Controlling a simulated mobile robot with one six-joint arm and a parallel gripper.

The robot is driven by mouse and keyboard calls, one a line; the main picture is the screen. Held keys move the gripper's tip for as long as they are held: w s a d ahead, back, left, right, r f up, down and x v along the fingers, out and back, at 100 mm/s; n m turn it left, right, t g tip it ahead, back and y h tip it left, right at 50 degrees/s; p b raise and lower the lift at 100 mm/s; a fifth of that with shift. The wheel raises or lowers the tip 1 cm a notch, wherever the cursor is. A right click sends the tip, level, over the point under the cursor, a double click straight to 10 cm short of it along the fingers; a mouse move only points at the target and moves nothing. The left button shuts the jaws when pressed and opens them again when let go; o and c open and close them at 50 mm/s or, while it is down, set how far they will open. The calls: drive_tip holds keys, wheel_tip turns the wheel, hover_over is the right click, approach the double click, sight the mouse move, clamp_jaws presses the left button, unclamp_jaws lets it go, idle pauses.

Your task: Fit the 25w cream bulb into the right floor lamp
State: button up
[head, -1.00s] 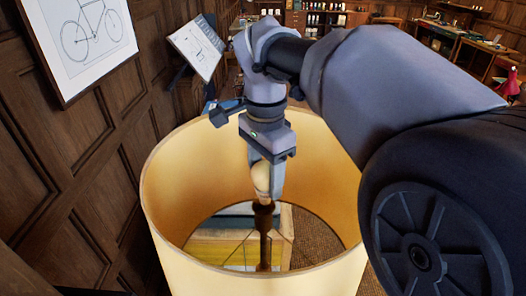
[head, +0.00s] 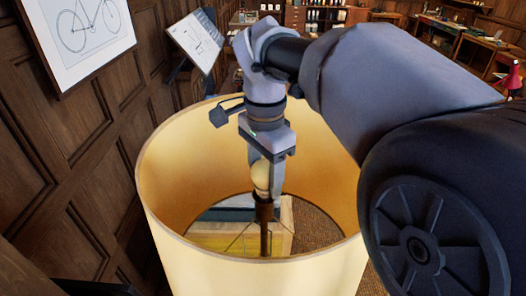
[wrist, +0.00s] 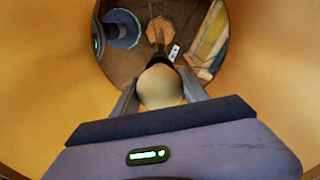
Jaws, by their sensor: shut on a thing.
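The cream bulb (head: 260,178) is between the fingers of my gripper (head: 264,180), which is shut on it. It also shows in the wrist view (wrist: 160,87), gripped from both sides. The lamp's large cream drum shade (head: 170,215) surrounds my gripper, which reaches down through its open top. The brown lamp stem with its socket (head: 264,215) stands directly under the bulb. The bulb's lower end meets the socket top in the head view; whether it is seated I cannot tell. In the wrist view the dark socket (wrist: 160,60) shows just beyond the bulb.
The shade wall encloses my gripper on all sides. A panelled wall (head: 95,170) with a framed bicycle drawing (head: 92,35) is close on the left. A drafting board (head: 195,40) stands behind the shade. Desks and a red lamp (head: 512,80) are at the far right.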

drive_tip(key=shift+f+b, duration=0.3)
drive_tip(key=shift+f, duration=0.1)
drive_tip(key=o, duration=1.1)
drive_tip(key=shift+o, duration=0.2)
